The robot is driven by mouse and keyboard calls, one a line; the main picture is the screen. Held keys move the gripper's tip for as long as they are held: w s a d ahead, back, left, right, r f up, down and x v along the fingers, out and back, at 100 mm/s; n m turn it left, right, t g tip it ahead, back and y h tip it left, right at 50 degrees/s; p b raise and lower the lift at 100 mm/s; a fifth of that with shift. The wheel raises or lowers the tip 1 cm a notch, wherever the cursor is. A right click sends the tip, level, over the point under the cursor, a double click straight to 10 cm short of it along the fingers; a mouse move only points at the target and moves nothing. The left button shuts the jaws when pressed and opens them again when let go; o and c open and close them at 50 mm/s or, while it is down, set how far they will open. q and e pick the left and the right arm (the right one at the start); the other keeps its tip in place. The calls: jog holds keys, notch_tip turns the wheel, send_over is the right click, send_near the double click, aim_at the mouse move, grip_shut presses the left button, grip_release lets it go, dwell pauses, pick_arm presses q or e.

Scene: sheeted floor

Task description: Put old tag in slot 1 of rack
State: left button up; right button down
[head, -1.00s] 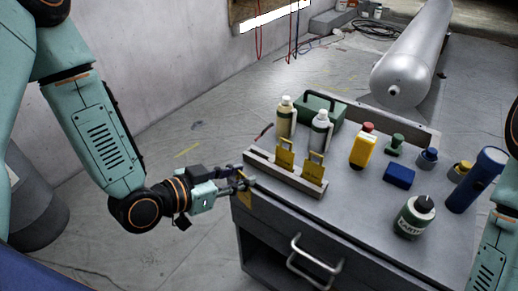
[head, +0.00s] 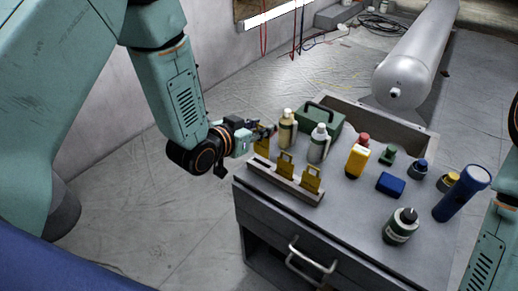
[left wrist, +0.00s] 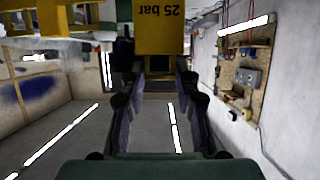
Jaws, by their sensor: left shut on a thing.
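The grey rack (head: 301,193) stands along the near left edge of the cabinet top. Two yellow tags stand upright in it, one near the middle (head: 286,167) and one near the right end (head: 311,181). My left gripper (head: 266,132) is shut on another yellow tag (head: 262,146), which hangs at the rack's left end. I cannot tell whether its lower edge touches the rack. In the left wrist view this tag (left wrist: 163,35) reads "25 bar" upside down, between the fingertips (left wrist: 160,72). My right gripper is out of view.
On the cabinet top (head: 345,215), two bottles (head: 287,130) (head: 319,145) and a green case (head: 325,118) stand behind the rack. A yellow container (head: 356,161), a blue block (head: 391,184), a dark green bottle (head: 401,227) and a blue flashlight (head: 462,194) are to the right.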

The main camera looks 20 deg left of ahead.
aim_at(261, 142)
pick_arm(q)
notch_tip(261, 142, down, 4)
jog(key=shift+d+f+b, duration=0.1)
jog(key=shift+f+b, duration=0.15)
jog(key=shift+b, duration=0.15)
jog(key=shift+f, duration=0.35)
jog(key=shift+w, duration=0.1)
jog(key=shift+f, duration=0.15)
jog(key=o, duration=0.7)
jog(key=shift+o, duration=1.2)
